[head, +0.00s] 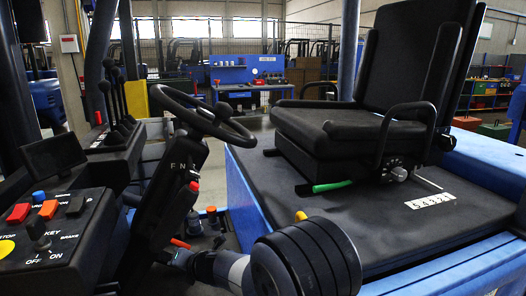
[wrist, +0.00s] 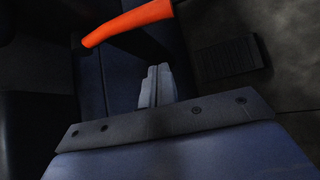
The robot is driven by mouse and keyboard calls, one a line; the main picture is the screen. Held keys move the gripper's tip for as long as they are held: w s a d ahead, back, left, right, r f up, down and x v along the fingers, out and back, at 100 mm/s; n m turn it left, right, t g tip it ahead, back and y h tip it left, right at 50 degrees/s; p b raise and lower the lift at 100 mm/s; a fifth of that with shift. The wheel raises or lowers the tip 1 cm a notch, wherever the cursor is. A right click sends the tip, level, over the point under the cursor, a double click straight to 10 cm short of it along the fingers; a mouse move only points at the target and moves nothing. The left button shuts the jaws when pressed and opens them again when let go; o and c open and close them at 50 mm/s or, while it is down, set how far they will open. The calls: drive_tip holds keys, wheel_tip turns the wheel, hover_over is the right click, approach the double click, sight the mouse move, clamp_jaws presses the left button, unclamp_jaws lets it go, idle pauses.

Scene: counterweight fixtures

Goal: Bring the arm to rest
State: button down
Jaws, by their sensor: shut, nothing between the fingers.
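My gripper (wrist: 157,87) shows in the wrist view with its two grey fingers together and nothing between them. Part of my arm shows at the bottom middle of the head view, low beside the steering column. The fingers cannot be made out clearly there. An orange handle (wrist: 127,22) lies beyond the fingertips in the wrist view, apart from them in the picture. An orange piece (head: 180,243) also shows close to my arm's far end in the head view.
A steering wheel (head: 203,115) stands above my arm. A control panel (head: 50,235) with a key switch and buttons is at left, below several levers (head: 118,95). A seat (head: 350,125) sits on the blue-sided base at right. A dark ribbed pad (wrist: 228,60) lies on the floor.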

drive_tip(key=a+f+m+t+y+b, duration=0.1)
drive_tip(key=a+f+m+y+b, duration=0.2)
drive_tip(key=a+b, duration=0.6)
drive_tip(key=shift+w+m+y+b, duration=0.4)
drive_tip(key=shift+m+y+b, duration=0.7)
drive_tip(key=shift+y+b, duration=0.75)
drive_tip(key=shift+d+h, duration=0.15)
drive_tip(key=shift+h, duration=0.1)
